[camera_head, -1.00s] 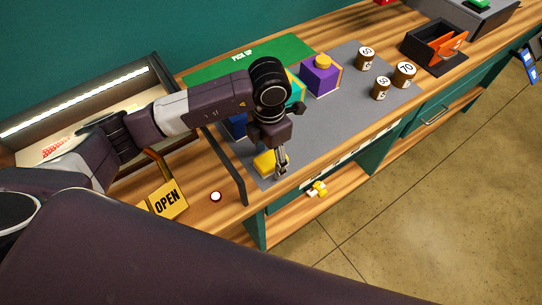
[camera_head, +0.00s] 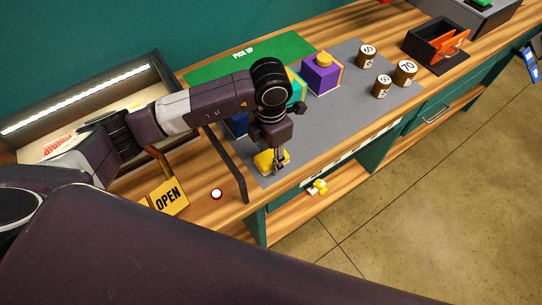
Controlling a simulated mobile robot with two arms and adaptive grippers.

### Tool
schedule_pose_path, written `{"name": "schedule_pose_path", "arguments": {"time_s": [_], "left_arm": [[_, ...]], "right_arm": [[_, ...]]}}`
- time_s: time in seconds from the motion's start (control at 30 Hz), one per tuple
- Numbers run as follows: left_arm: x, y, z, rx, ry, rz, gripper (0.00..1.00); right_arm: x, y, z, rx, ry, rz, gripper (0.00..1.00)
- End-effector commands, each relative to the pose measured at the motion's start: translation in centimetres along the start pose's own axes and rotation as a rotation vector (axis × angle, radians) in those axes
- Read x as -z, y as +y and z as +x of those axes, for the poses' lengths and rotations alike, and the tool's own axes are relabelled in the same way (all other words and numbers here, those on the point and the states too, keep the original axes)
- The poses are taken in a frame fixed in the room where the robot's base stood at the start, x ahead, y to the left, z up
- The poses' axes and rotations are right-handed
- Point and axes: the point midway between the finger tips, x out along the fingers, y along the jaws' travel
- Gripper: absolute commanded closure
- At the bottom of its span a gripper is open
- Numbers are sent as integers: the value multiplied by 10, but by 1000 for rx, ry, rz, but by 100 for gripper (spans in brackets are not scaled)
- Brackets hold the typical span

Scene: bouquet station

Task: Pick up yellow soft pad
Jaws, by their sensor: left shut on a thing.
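The yellow soft pad (camera_head: 263,160) is at the near left part of the grey mat, at the end of my left arm. My left gripper (camera_head: 281,168) points down over it, with its fingers shut on the pad. The fingers and wrist hide part of the pad. I cannot tell whether the pad is touching the mat or just above it. My right gripper does not show.
A purple box (camera_head: 321,74) and a teal box (camera_head: 298,92) stand behind the gripper on the grey mat (camera_head: 335,118). Several labelled cylinders (camera_head: 405,72) stand to the right. A dark bar (camera_head: 226,163) and an OPEN sign (camera_head: 168,196) are at left.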

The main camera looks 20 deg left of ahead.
Motion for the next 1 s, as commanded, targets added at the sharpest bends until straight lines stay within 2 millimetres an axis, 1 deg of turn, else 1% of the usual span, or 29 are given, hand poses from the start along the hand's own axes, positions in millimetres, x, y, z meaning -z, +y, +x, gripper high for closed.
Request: {"name": "schedule_pose_path", "arguments": {"time_s": [0.17,0.27,0.37,0.47,0.5,0.6,0.8,1.0], "left_arm": [[-1,1,-11,-1,-4,0,85],[-2,1,-25,-2,-6,1,85],[-2,1,-48,-4,-8,0,85],[-3,1,-78,-5,-11,2,85],[-2,1,-92,-6,-10,2,85],[-2,2,-123,-7,-7,0,85],[-1,1,-162,-6,-5,0,85],[-1,1,-187,-2,-3,-1,85]], "right_arm": [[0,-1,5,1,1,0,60],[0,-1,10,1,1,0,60],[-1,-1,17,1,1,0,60],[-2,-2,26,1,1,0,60],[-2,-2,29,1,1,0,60],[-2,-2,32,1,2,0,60],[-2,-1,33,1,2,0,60],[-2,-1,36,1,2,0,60]]}}
